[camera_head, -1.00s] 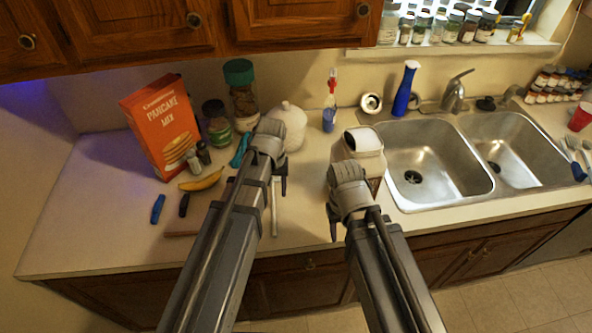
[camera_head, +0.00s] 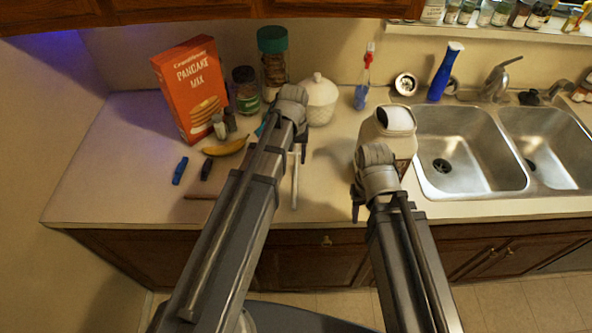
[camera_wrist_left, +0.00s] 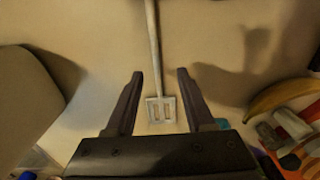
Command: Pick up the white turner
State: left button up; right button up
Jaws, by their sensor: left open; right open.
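The white turner (camera_head: 295,182) lies on the counter, its handle pointing toward the front edge. In the left wrist view its slotted head (camera_wrist_left: 161,108) is between the fingers of my left gripper (camera_wrist_left: 160,74), and its handle runs up out of the picture. My left gripper (camera_head: 298,150) is open over the turner, with nothing held; whether the fingers touch it I cannot tell. In the head view my arm hides the turner's head. My right gripper (camera_head: 357,204) is open in front of the white jug and holds nothing.
The white jug (camera_head: 398,125) stands right of the turner, by the sink (camera_head: 470,190). A banana (camera_head: 226,147), dark handled tools and a brown board (camera_head: 200,195) lie to the left. A pancake mix box (camera_head: 190,90), jars and a white lidded pot (camera_head: 320,100) stand behind.

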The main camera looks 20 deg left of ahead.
aim_at(296, 167)
pick_arm(q)
jog(key=f+b, duration=0.1)
jog(key=f, duration=0.1)
jog(key=w+f+b, duration=0.1)
jog(key=b, duration=0.1)
jog(key=shift+w+d+f, duration=0.15)
jog(key=shift+f, duration=0.2)
jog(key=shift+f+b, duration=0.55)
jog(key=shift+b, duration=0.05)
jog(key=shift+r, duration=0.1)
grip_shut()
